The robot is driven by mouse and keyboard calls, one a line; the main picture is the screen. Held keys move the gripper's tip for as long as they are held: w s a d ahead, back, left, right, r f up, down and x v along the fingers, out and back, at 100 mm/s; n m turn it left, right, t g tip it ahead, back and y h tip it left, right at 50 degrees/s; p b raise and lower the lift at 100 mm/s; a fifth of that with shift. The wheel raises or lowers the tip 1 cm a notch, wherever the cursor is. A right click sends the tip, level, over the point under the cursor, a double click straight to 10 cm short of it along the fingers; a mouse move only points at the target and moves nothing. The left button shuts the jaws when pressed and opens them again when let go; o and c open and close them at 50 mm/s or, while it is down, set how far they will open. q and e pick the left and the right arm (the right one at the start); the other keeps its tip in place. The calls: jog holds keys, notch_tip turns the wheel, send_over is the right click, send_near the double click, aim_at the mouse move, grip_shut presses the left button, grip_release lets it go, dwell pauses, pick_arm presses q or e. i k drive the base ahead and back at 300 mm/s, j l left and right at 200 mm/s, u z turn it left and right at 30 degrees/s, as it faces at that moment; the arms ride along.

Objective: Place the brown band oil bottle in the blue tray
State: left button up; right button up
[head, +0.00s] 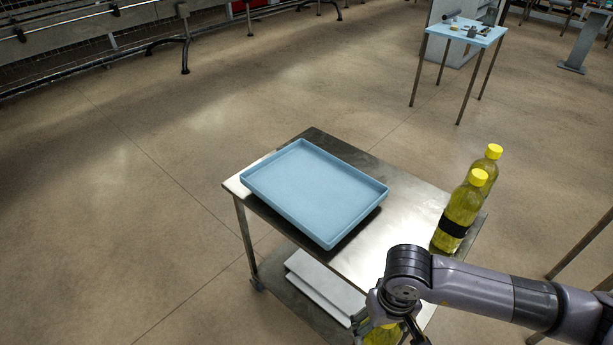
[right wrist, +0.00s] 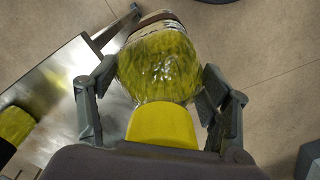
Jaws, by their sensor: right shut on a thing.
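The blue tray (head: 314,192) lies empty on the steel cart's top in the head view. My right gripper (right wrist: 160,92) is shut on an oil bottle (right wrist: 158,62) with yellow oil and a yellow cap, its fingers on either side. A brownish band with a pale edge shows at the bottle's far end in the right wrist view. In the head view only a bit of this bottle (head: 382,334) shows at the bottom edge, mostly hidden by my right arm and gripper. The bottle is at the cart's near edge, right of and nearer than the tray. My left gripper is out of view.
A black-banded oil bottle (head: 459,215) stands at the cart's right side, with another yellow-capped bottle (head: 492,158) behind it. The cart top (head: 385,225) between tray and bottles is clear. White items (head: 325,285) lie on the lower shelf. A small blue table (head: 466,32) stands far back.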

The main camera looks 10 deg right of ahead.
aim_at(292, 174)
jog(key=i+j+z, duration=0.1)
jog(key=j, duration=0.2)
jog(key=i+j+z, duration=0.1)
jog(key=i+j, duration=0.15)
jog(key=i+j+z, duration=0.1)
jog(key=j, duration=0.35)
jog(key=i+j+z, duration=0.15)
jog(key=j, duration=0.2)
jog(key=i+j+z, duration=0.1)
jog(key=j, duration=0.3)
